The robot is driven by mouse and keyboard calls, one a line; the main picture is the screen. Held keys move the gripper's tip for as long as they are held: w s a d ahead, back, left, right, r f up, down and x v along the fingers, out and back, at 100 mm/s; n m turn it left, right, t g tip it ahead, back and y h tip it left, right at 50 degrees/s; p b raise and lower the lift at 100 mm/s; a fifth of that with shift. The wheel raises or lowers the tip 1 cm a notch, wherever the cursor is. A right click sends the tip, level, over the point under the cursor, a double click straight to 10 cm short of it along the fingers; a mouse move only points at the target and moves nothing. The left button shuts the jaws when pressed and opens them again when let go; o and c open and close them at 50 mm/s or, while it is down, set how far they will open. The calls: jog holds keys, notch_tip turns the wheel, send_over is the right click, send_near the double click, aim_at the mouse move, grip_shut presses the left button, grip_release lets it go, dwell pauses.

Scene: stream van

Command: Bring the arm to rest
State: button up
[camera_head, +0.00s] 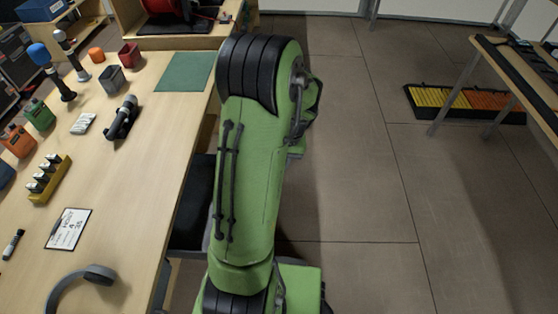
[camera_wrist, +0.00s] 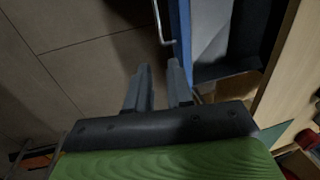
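My green arm (camera_head: 248,165) fills the middle of the head view, just right of the wooden bench (camera_head: 139,195) and over the tiled floor. Its far end bends out of sight, so the gripper is hidden in that view. In the wrist view my gripper (camera_wrist: 159,68) shows two grey fingers standing apart with a gap between them. Nothing is held between them. Floor tiles lie beyond on the left, and a blue-edged panel (camera_wrist: 181,28) stands close to the right finger.
The bench carries headphones (camera_head: 92,273), a printed card (camera_head: 68,229), a yellow rack (camera_head: 50,181), a black device (camera_head: 122,119), a green mat (camera_head: 185,72), and microphones. Right of my arm, the floor (camera_head: 365,190) is open up to a second table (camera_head: 515,70) and a yellow-orange tray (camera_head: 462,101).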

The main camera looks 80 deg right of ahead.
jog(key=shift+w, duration=0.1)
dwell(0.5)
jog(key=w+a+r+n, duration=0.35)
jog(key=w+r, duration=0.35)
jog(key=w, duration=0.4)
jog(key=w+a+r+n+h+p, duration=0.1)
jog(key=w+a+r+n, duration=0.3)
jog(key=a, duration=0.3)
jog(key=w+a+r+n, duration=0.1)
jog(key=w+a+r, duration=0.3)
jog(key=w+a, duration=0.2)
jog(key=s+a+r+n+t, duration=0.1)
jog(key=a+r+n, duration=0.2)
jog(key=a, duration=0.6)
jog(key=s+a+r+n+t+p, duration=0.1)
jog(key=s+a+r+n+t, duration=0.1)
jog(key=a+n, duration=0.3)
jog(key=a+r, duration=0.1)
jog(key=a, duration=0.3)
jog(key=shift+s+a+y, duration=0.3)
jog(key=shift+y, duration=0.1)
